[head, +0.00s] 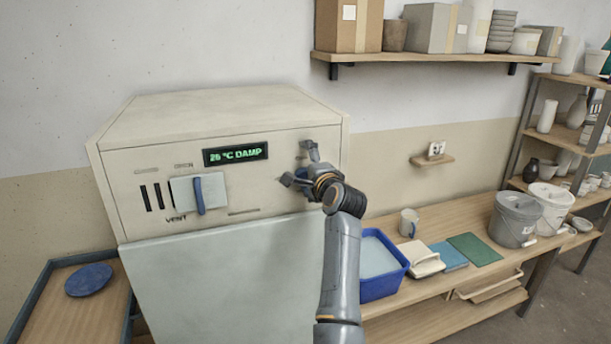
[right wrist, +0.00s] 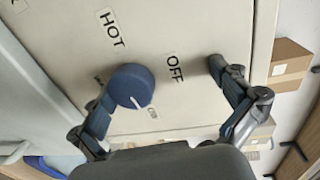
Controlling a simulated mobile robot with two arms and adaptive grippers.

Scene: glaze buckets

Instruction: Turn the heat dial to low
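The heat dial is a round blue knob (right wrist: 132,86) with a white pointer line, on the front panel of the cream cabinet (head: 220,110). In the right wrist view the pointer faces the lower right, toward a small mark beside the knob. My right gripper (head: 299,165) is open at the panel. In the right wrist view its fingers (right wrist: 158,84) are spread either side of the dial, the left finger much closer. My left gripper is not in view.
A display (head: 235,154) reads "26 °C DAMP". A vent slider with a blue handle (head: 199,195) is left of the dial. A blue tub (head: 384,288), a mug (head: 408,222) and buckets (head: 515,218) stand on the bench to the right. A shelf (head: 430,57) hangs above.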

